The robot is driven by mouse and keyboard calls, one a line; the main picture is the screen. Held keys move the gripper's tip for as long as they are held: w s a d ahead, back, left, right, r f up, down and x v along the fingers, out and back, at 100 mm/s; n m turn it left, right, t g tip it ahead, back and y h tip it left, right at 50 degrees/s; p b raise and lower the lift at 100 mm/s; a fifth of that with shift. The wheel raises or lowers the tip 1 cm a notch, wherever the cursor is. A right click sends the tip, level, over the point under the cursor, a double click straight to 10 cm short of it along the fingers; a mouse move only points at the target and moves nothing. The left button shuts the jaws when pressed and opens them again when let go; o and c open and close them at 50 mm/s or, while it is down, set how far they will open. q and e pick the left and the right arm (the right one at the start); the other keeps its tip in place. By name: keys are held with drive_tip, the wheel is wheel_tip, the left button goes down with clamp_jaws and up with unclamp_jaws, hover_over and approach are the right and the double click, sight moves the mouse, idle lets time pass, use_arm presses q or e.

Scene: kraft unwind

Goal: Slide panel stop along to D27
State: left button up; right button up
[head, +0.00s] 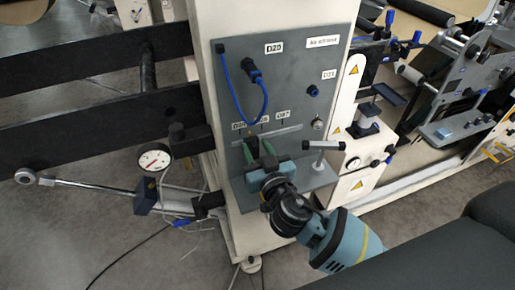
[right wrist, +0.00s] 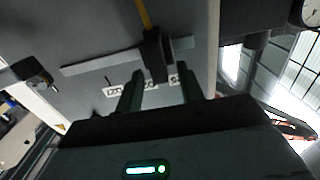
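The panel stop (right wrist: 156,56) is a dark block on a pale straight rail (right wrist: 95,66) in the right wrist view, with a yellow strip running up from it. It sits near the rail's right part there, by the middle and right labels. In the head view the rail (head: 287,132) runs under several small labels, and the D27 label (head: 283,114) is the right-hand one. My right gripper (right wrist: 160,88) is open, with green fingers apart on either side of the stop's lower end. It also shows in the head view (head: 259,147), covering much of the stop.
The grey panel (head: 225,85) carries a blue looped hose (head: 241,95) and a knob (head: 313,91). A dial gauge (head: 154,160) is at left.

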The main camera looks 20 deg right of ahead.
use_arm(q)
drive_tip(key=shift+s+f, duration=0.1)
drive_tip(key=shift+s, duration=0.05)
use_arm(e)
clamp_jaws()
use_arm(q)
drive_tip(key=shift+s+f+b, duration=0.25)
drive_tip(key=shift+f+b, duration=0.1)
drive_tip(key=shift+f, duration=0.05)
use_arm(e)
drive_tip(key=d, duration=0.9)
drive_tip(key=shift+w+d, duration=0.2)
drive_tip(key=shift+d, duration=0.1)
unclamp_jaws()
